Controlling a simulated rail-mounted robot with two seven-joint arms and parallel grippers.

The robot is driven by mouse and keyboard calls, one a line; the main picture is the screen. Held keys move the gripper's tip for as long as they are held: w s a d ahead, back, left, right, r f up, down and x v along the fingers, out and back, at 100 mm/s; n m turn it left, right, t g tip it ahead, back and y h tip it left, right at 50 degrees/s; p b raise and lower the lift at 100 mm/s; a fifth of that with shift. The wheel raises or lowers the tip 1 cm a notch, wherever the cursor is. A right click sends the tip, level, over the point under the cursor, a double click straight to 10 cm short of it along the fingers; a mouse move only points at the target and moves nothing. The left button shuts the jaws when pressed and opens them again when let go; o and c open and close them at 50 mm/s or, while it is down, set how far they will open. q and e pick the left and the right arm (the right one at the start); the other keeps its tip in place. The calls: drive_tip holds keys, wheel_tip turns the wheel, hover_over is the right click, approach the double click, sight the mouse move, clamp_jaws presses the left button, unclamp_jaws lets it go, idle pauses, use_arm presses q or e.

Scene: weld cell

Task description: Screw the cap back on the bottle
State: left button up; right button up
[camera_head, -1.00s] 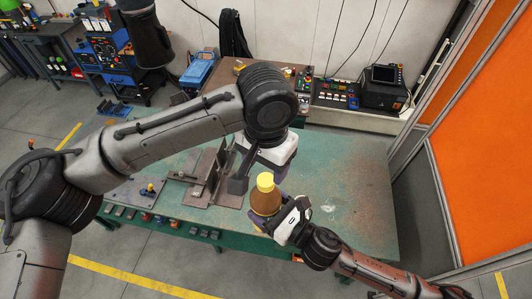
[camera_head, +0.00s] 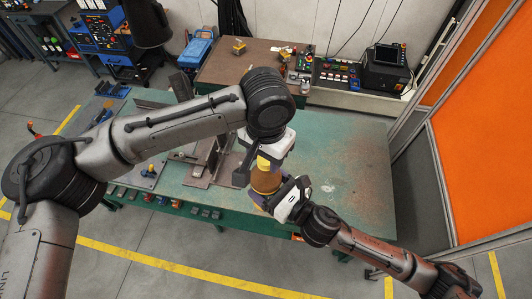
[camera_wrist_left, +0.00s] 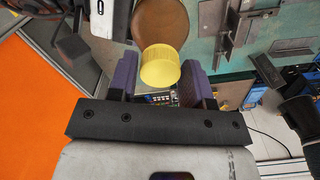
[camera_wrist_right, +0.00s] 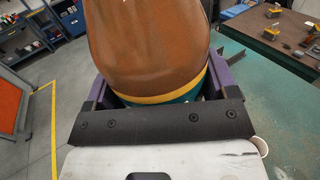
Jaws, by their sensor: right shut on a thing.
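The brown bottle (camera_head: 265,182) is held above the green table, and its yellow cap (camera_head: 263,163) sits at its top. Whether the cap is threaded on cannot be told. My right gripper (camera_head: 270,193) is shut around the bottle's lower part; the right wrist view shows the bottle (camera_wrist_right: 150,45) between its purple fingers, above a yellow band. My left gripper (camera_head: 266,156) is at the cap. In the left wrist view its purple fingers stand either side of the cap (camera_wrist_left: 160,66), with narrow gaps showing, so it looks open. The left gripper partly hides the cap in the head view.
The green table (camera_head: 345,170) has free room to the right. A steel fixture (camera_head: 205,160) stands left of the bottle. A brown bench (camera_head: 225,65) and a black control box (camera_head: 385,75) are behind. An orange panel (camera_head: 480,150) bounds the right side.

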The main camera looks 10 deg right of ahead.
use_arm(q)
drive_tip(key=c, duration=0.6)
drive_tip(key=m, duration=0.3)
drive_tip(key=shift+m, duration=0.4)
drive_tip(key=shift+c, duration=0.2)
drive_tip(key=m, duration=0.4)
drive_tip(key=o, duration=1.1)
wheel_tip(320, 180, up, 12)
